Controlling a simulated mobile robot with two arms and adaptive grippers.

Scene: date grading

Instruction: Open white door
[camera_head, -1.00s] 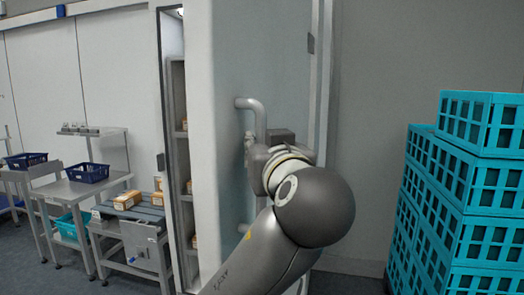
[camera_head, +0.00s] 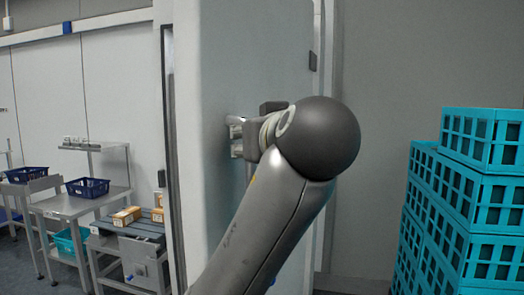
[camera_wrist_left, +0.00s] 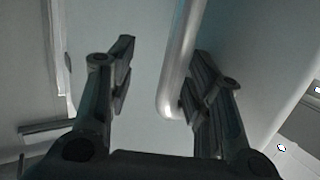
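The white door (camera_head: 208,70) stands tall in the middle of the head view, its pale face turned towards me. My left gripper (camera_head: 238,137) is close to this face at handle height, partly hidden by my own wrist and arm. In the left wrist view the metal bar handle (camera_wrist_left: 182,62) runs down between the two fingers of my left gripper (camera_wrist_left: 160,75) and bends at its lower end. The fingers are spread apart. The bar lies close beside the right-hand finger; whether they touch I cannot tell. My right gripper is not in view.
Stacked teal crates (camera_head: 468,205) stand at the right. At the left are a metal table with a blue basket (camera_head: 88,187) and a bench with small yellowish boxes (camera_head: 126,216). A grey wall (camera_head: 395,80) is behind.

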